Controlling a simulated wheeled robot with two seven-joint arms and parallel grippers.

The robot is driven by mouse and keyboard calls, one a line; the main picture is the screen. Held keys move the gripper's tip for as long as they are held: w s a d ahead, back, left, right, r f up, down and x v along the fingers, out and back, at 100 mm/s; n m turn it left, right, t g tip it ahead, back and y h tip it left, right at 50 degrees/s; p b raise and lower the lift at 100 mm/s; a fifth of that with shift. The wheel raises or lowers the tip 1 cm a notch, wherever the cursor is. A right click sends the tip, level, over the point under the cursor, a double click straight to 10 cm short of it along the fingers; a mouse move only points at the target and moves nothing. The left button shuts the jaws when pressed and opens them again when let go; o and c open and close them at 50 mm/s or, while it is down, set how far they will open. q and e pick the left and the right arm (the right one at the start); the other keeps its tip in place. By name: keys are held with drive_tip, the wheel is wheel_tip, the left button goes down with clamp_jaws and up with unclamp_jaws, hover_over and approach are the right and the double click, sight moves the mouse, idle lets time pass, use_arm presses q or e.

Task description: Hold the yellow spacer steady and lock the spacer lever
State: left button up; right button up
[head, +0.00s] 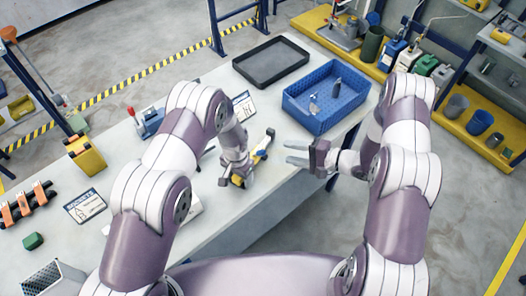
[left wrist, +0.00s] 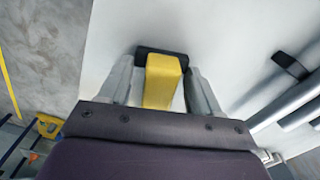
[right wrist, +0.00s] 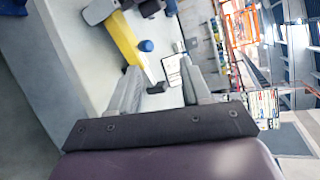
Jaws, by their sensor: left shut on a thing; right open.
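The yellow spacer (head: 259,152) lies on the grey workbench near its front edge, a long yellow bar with dark ends. My left gripper (head: 240,178) is shut on the near end of the spacer; the left wrist view shows the yellow bar (left wrist: 163,82) between both fingers. In the right wrist view the yellow bar (right wrist: 124,40) runs off the upper left, with a blue knob (right wrist: 146,45) beside it. My right gripper (head: 288,153) is open and empty, to the right of the spacer and apart from it. I cannot tell the lever's position.
A blue crate (head: 318,122) with metal parts stands right of the spacer, and a black tray (head: 271,80) lies behind. A yellow block (head: 86,155), a red-handled clamp (head: 140,125) and a green piece (head: 33,241) are on the left. The bench's front edge is close to both grippers.

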sight(262, 153)
drive_tip(key=w+a+f+m, duration=0.1)
drive_tip(key=a+f+m, duration=0.1)
drive_tip(key=a+m, duration=0.1)
drive_tip(key=w+a+f+m, duration=0.1)
drive_tip(key=w+a+m, duration=0.1)
drive_tip(key=m, duration=0.4)
drive_tip(key=w+a+f+m+h, duration=0.1)
drive_tip(key=a+f+m, duration=0.1)
drive_tip(key=a+m, duration=0.2)
drive_tip(key=shift+w+a+f+m, duration=0.1)
drive_tip(key=shift+w+f+m, duration=0.15)
drive_tip(key=shift+f+m, duration=0.15)
clamp_jaws()
